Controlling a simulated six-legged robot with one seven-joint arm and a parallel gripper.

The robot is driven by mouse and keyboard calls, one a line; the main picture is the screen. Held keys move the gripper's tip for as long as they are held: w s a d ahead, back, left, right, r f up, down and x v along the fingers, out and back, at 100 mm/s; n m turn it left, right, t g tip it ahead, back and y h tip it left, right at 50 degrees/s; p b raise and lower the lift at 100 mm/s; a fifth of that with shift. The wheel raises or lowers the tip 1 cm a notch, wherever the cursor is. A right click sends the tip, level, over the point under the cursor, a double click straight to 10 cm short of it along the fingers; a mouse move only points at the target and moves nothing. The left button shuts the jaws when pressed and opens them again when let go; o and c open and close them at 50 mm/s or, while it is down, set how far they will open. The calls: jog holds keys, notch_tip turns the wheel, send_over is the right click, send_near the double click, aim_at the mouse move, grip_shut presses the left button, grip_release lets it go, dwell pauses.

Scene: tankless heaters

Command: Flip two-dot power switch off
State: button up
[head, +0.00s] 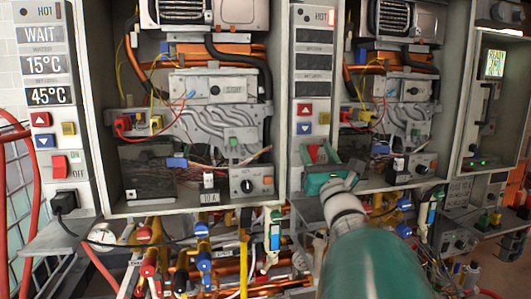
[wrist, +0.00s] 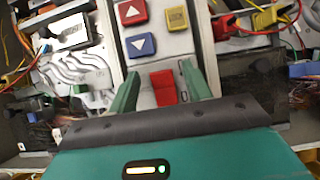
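A red rocker power switch (wrist: 162,85) sits on the white control panel, below the arrow buttons, in the wrist view. Red also shows between my fingers in the head view (head: 313,153). My gripper (wrist: 158,78) is open, one green finger on each side of the switch, with visible gaps. In the head view, my gripper (head: 318,156) is at the lower part of the middle panel and hides much of the switch. I cannot make out any two-dot mark.
Above the switch are a red up button (wrist: 132,12), a blue down button (wrist: 141,46) and a yellow button (wrist: 177,19). Open heater cabinets with wires and pipes flank the panel. A black plug (head: 65,201) with a cable is at the left.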

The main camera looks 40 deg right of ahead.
jog(key=v, duration=1.4)
jog(key=shift+w, duration=0.1)
